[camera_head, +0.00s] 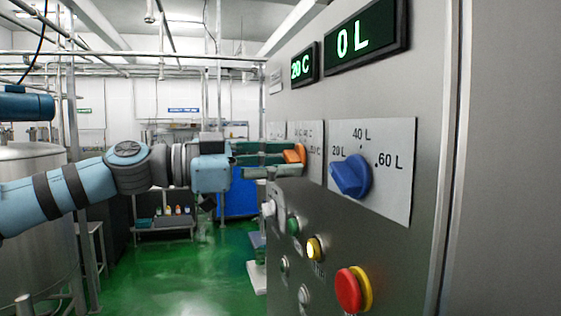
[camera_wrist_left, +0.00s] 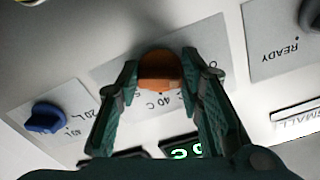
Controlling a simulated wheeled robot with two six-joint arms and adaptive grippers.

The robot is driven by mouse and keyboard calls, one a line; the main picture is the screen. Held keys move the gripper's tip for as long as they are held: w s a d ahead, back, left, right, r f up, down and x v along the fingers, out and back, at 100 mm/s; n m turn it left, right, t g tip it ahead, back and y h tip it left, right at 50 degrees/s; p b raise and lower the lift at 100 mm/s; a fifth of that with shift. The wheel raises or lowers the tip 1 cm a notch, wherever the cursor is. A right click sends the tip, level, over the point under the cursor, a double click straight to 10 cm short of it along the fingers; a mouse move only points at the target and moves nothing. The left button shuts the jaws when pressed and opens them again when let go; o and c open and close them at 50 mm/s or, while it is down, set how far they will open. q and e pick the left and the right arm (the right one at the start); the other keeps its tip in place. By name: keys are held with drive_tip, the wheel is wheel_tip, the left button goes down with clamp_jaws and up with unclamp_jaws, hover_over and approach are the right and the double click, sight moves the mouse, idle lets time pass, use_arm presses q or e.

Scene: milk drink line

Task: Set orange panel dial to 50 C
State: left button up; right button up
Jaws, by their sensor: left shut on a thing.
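The orange dial (camera_head: 294,154) is on the grey control panel (camera_head: 420,120), left of the blue dial. My left gripper (camera_head: 272,158) reaches in from the left and is shut on the orange dial. In the left wrist view the orange dial (camera_wrist_left: 160,70) sits between the two dark green fingers. A "40 C" label shows beside it there; its other labels are partly hidden. The temperature display (camera_head: 304,66) above reads 20 C. Which mark the dial points to I cannot tell. My right gripper is not in view.
The blue dial (camera_head: 350,176) with 20 L, 40 L and 60 L marks is close on the right. Below are a green button (camera_head: 293,225), a lit yellow button (camera_head: 314,248) and a red emergency stop (camera_head: 347,290). A volume display (camera_head: 366,36) reads 0 L. Green floor is open at left.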

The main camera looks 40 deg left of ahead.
use_arm(q)
drive_tip(key=shift+r+m, duration=0.1)
drive_tip(key=shift+m, duration=0.2)
drive_tip(key=m, duration=0.2)
drive_tip(key=shift+m+p, duration=0.4)
drive_tip(key=m, duration=0.2)
drive_tip(key=m+p, duration=0.1)
drive_tip(key=m, duration=0.1)
drive_tip(key=shift+w+a+r+m, duration=0.1)
drive_tip(key=shift+r+m, duration=0.05)
drive_tip(key=shift+m, duration=0.15)
drive_tip(key=m+p, duration=0.1)
drive_tip(key=m, duration=0.2)
drive_tip(key=shift+m, duration=0.3)
drive_tip(key=m, duration=0.3)
drive_tip(key=shift+r+m+p, duration=0.1)
drive_tip(key=shift+m+p, duration=0.2)
drive_tip(key=m+p, duration=0.1)
drive_tip(key=m, duration=0.7)
drive_tip(key=m+p, duration=0.1)
drive_tip(key=m, duration=0.2)
drive_tip(key=shift+d+m, duration=0.2)
drive_tip(key=shift+m, duration=0.1)
drive_tip(key=o, duration=1.2)
drive_tip(key=shift+c, duration=0.2)
